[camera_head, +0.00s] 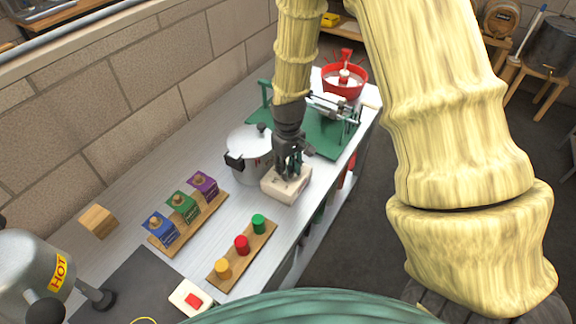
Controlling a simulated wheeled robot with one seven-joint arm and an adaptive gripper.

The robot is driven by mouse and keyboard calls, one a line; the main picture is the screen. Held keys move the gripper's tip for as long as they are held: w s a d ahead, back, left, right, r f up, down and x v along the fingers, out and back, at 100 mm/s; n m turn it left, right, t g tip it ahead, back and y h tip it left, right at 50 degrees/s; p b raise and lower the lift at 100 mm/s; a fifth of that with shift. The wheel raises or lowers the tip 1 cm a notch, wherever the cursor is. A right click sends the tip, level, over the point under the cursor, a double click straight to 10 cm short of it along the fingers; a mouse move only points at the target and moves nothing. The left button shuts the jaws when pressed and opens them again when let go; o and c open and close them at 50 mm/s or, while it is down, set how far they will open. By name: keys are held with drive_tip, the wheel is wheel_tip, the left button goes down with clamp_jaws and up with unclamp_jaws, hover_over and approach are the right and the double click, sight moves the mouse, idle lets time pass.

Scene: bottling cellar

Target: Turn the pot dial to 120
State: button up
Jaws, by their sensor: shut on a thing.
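A silvery lidded pot (247,167) with dark handles stands on the long grey bench. In front of it, toward the right, is a small cream-white block (275,190), right under my gripper (290,170). My gripper points down from above and its dark fingers reach to the top of the block. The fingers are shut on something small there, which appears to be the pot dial. The dial itself is hidden by the fingers, so its mark and any numbers cannot be read.
Nearby stand a wooden rack with blue, green and purple boxes (181,207) and a board with yellow, red and green knobs (242,245). Behind are a green-based machine (320,130) and a red bowl (344,80). A kettle marked HOT (35,270) is at left.

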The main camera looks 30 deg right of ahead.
sight(289, 169)
drive_tip(key=m+p, duration=0.1)
drive_tip(key=m, duration=0.5)
drive_tip(key=shift+m, duration=0.3)
drive_tip(key=m+p, duration=0.1)
drive_tip(key=m, duration=0.5)
drive_tip(key=shift+m, duration=0.4)
drive_tip(key=o, duration=1)
drive_tip(key=shift+o, duration=0.2)
drive_tip(key=shift+r, duration=0.1)
wheel_tip(289, 169, up, 12)
idle(0.4)
